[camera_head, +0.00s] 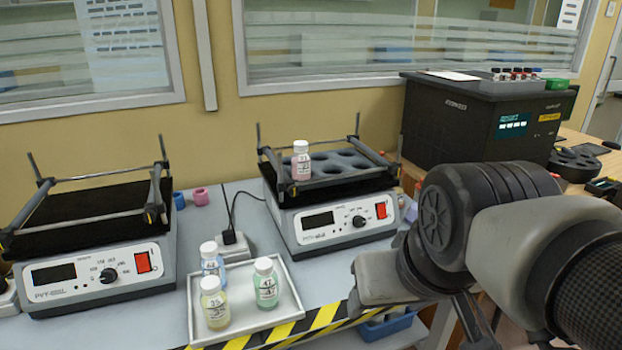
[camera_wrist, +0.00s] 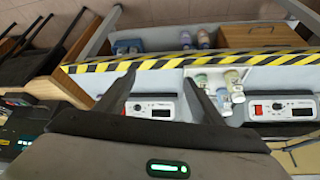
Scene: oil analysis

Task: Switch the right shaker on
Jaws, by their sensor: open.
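The right shaker (camera_head: 345,232) stands on the bench against the wall, with a dark display (camera_head: 318,221), a knob and a red rocker switch (camera_head: 381,210) on its front panel. A pink-filled bottle (camera_head: 301,160) sits in its black rack. In the wrist view, the right shaker's panel (camera_wrist: 152,110) shows upside down between my fingers. My gripper (camera_wrist: 160,76) is open and empty, with its fingers apart. In the head view my arm is at the right, in front of the bench and apart from the switch. The switch's exact position is hard to read.
The left shaker (camera_head: 95,279) has its own red switch (camera_head: 143,262) and an empty platform. A white tray (camera_head: 287,318) with three bottles lies between the shakers. A black analyser (camera_head: 480,120) stands at right. Striped tape (camera_head: 325,314) marks the bench's front edge.

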